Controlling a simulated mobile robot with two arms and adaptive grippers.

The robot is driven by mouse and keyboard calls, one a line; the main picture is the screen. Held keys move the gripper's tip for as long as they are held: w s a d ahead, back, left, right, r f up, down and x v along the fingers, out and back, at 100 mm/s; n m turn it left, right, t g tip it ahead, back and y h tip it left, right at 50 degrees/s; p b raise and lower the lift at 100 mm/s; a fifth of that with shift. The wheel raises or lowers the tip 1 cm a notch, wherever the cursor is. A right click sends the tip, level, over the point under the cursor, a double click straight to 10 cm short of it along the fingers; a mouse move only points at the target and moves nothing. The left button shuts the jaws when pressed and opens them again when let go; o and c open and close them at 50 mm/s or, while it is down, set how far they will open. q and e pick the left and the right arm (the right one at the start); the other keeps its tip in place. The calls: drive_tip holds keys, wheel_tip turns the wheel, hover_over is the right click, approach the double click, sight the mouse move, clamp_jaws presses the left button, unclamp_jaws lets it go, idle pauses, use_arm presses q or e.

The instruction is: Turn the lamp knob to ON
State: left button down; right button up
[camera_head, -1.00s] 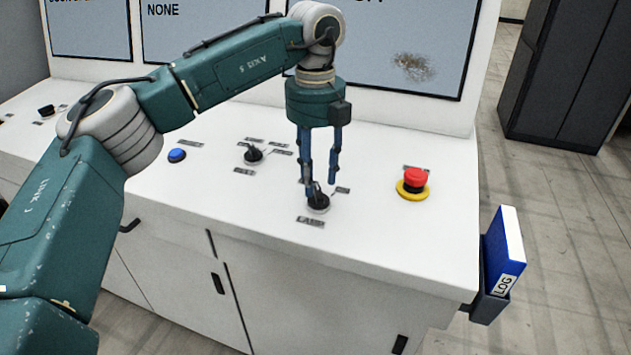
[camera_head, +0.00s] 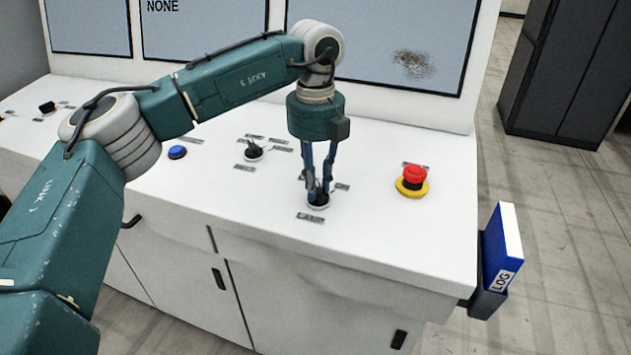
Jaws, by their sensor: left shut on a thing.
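The lamp knob (camera_head: 318,203) is a small black knob on a pale round base, on the white console top. A label reading LAMP (camera_head: 310,217) lies just in front of it, and a smaller label (camera_head: 342,187) sits behind it to the right. My left gripper (camera_head: 318,194) points straight down over the knob, its two blue fingers closed on it from both sides. The fingers hide most of the knob, so I cannot tell which way it points. My right gripper is not in view.
A red emergency button on a yellow ring (camera_head: 412,181) stands to the right. Another black knob (camera_head: 253,151) and a blue button (camera_head: 177,152) are to the left. A blue log binder (camera_head: 503,247) hangs at the console's right end. Screens (camera_head: 400,50) rise behind.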

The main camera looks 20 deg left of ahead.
sight(319, 186)
use_arm(q)
drive_tip(key=shift+m, duration=0.3)
drive_tip(key=m, duration=0.5)
drive_tip(key=shift+w, duration=0.15)
drive_tip(key=m, duration=0.6)
drive_tip(key=shift+w+d, duration=0.15)
drive_tip(key=shift+d, duration=0.05)
drive_tip(key=shift+m, duration=0.3)
drive_tip(key=c, duration=1.5)
unclamp_jaws()
drive_tip(key=shift+c, duration=0.2)
wheel_tip(319, 186, up, 12)
